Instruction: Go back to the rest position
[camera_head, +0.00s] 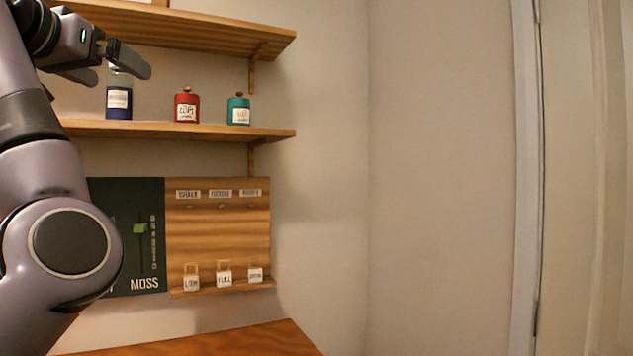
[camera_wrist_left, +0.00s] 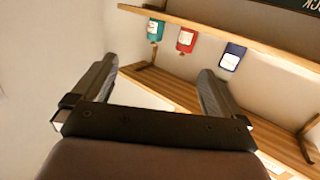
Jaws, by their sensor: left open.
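My left gripper (camera_head: 124,68) is at the upper left of the head view, beside the shelves and in front of the top of a blue jar (camera_head: 118,102). Its two fingers are spread with nothing visible between them. The left wrist view shows the same open gripper (camera_wrist_left: 155,85), with the shelves beyond the fingers. My left arm rises along the left edge of the head view. My right gripper is in neither view.
A red jar (camera_head: 187,106) and a teal jar (camera_head: 238,110) stand on the lower shelf (camera_head: 270,132). Below hang a dark MOSS slider panel (camera_head: 125,262) and a wooden tag board (camera_head: 218,235). A tabletop (camera_head: 230,343) shows at the bottom.

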